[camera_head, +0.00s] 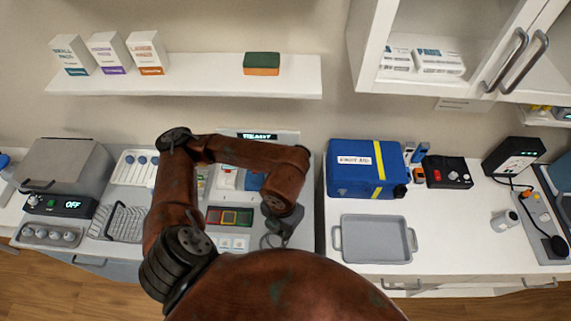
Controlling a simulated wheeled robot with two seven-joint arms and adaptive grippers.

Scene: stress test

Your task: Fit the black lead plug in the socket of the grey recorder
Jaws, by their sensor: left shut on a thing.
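My left arm arches over the left counter, and its dark gripper (279,230) points down near the counter's right part. It is shut on what seems to be the black lead plug, which is mostly hidden by the fingers. A dark loop of lead (265,241) shows just left of the fingertips. A grey unit with a lit READY display (257,136) stands at the back behind my forearm, perhaps the grey recorder. My arm covers much of it, and I cannot make out its socket. My right gripper is not in view.
A blue first aid bag (345,177) and an empty grey tray (376,240) stand right of a gap between counters. A shelf (205,88) and a cabinet hang above.

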